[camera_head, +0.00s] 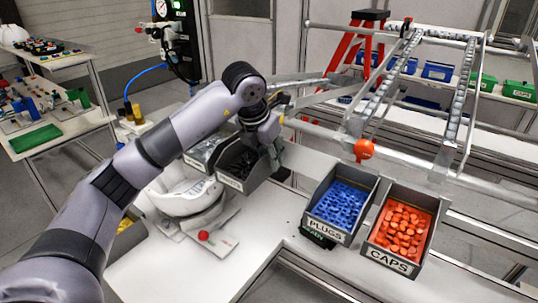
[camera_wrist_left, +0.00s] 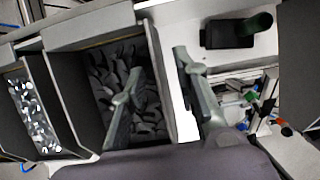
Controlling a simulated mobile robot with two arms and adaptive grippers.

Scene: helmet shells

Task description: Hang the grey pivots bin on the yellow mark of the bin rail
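The grey pivots bin (camera_head: 232,183), full of dark parts, is left of centre in the head view, its front label partly readable. It also shows in the left wrist view (camera_wrist_left: 156,75). My left gripper (camera_head: 272,150) is at the bin's right side wall. In the left wrist view my left gripper (camera_wrist_left: 160,98) has one finger over the bin's inside and the other outside the wall; the fingers look apart, with gaps beside the wall. The bin rail (camera_head: 410,165) runs to the right behind the bins. I cannot make out the yellow mark clearly. My right gripper is not in view.
A bin of blue plugs (camera_head: 341,207) and a bin of orange caps (camera_head: 401,232) sit to the right. A bin of small pale parts (camera_wrist_left: 35,112) is beside the pivots bin. A white helmet shell (camera_head: 185,192) is below my left arm. An orange knob (camera_head: 364,149) stands near the rail.

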